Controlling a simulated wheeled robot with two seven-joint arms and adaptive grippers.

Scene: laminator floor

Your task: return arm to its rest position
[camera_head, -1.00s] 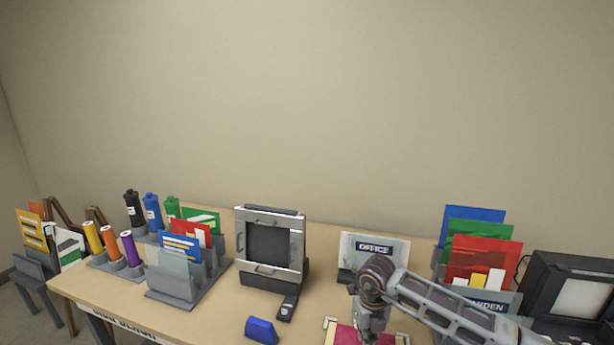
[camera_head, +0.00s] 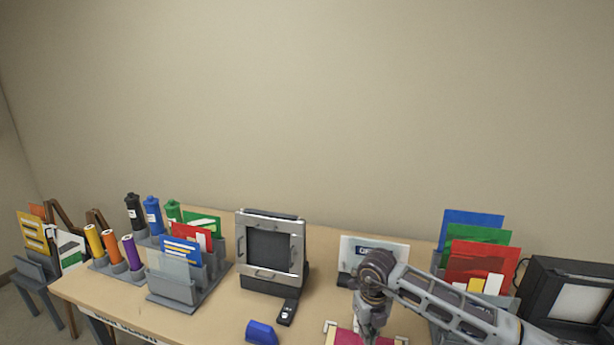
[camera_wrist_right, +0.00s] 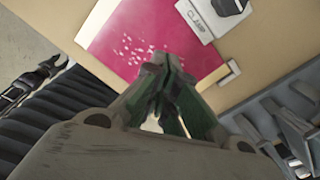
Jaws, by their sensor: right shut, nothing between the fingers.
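My right arm reaches in from the right in the head view, with its gripper (camera_head: 368,335) pointing down over a crimson sheet (camera_head: 345,338) at the front of the table. In the right wrist view the gripper (camera_wrist_right: 165,62) is shut with its fingertips together and nothing between them. The crimson sheet (camera_wrist_right: 130,40) lies under the fingertips, with pale specks on it. Whether the fingertips touch the sheet cannot be told. My left gripper is not in view.
A white sign (camera_head: 352,254) stands behind my right arm. A rack with coloured sheets (camera_head: 480,262) and a dark boxy device (camera_head: 540,290) stand at the right. A clamp plate (camera_wrist_right: 200,18) borders the sheet.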

